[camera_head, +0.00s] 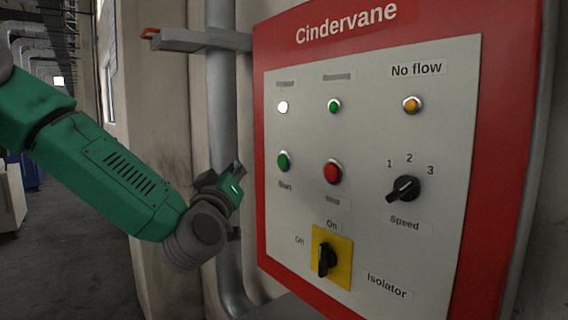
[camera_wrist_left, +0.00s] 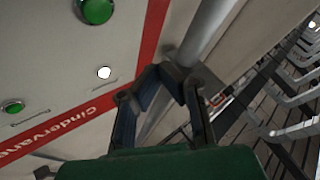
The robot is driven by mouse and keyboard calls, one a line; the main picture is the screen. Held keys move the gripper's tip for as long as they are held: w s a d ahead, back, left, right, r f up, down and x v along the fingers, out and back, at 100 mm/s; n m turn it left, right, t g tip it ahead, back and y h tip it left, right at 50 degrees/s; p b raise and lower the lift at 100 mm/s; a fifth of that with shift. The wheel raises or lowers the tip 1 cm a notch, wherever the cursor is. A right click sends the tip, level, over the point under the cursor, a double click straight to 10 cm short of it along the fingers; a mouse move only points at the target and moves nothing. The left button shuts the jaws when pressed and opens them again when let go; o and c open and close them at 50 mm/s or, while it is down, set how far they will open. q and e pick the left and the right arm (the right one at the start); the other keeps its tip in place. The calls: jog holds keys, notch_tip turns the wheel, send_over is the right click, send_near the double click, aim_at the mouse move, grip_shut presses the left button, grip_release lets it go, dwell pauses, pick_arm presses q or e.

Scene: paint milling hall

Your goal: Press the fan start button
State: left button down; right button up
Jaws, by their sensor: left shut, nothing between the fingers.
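The red and grey Cindervane panel (camera_head: 375,235) fills the right of the head view. The green Start button (camera_head: 284,161) is on its left side, with the red Stop button (camera_head: 332,172) to its right. My left gripper (camera_head: 238,168) is just left of the panel's red edge, apart from the button. In the wrist view the left gripper's fingers (camera_wrist_left: 168,72) meet at their tips and hold nothing. A large green button (camera_wrist_left: 96,10), apparently Start, is cut off at the top left there. My right gripper is not in view.
Above are a white lamp (camera_head: 282,107), a green lamp (camera_head: 334,105) and an amber "No flow" lamp (camera_head: 411,104). The black speed knob (camera_head: 403,189) and the isolator (camera_head: 326,258), its handle upright towards On, are lower. A grey pipe (camera_head: 222,100) stands behind my gripper.

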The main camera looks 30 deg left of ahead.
pick_arm(q)
jog(key=shift+w+f, duration=0.1)
send_near(278, 155)
jog(key=w+a+r, duration=0.1)
jog(key=w+a, duration=0.2)
jog(key=shift+w+d+r, duration=0.2)
jog(key=shift+w+r, duration=0.05)
jog(key=shift+w, duration=0.1)
dwell(1.5)
jog(key=shift+w+d, duration=0.2)
jog(key=shift+w, duration=0.1)
jog(key=shift+w+d+r, duration=0.1)
jog(key=shift+w+d, duration=0.1)
jog(key=shift+w, duration=0.2)
dwell(0.7)
jog(key=shift+s, duration=0.1)
jog(key=shift+s+a, duration=0.35)
jog(key=shift+s, duration=0.35)
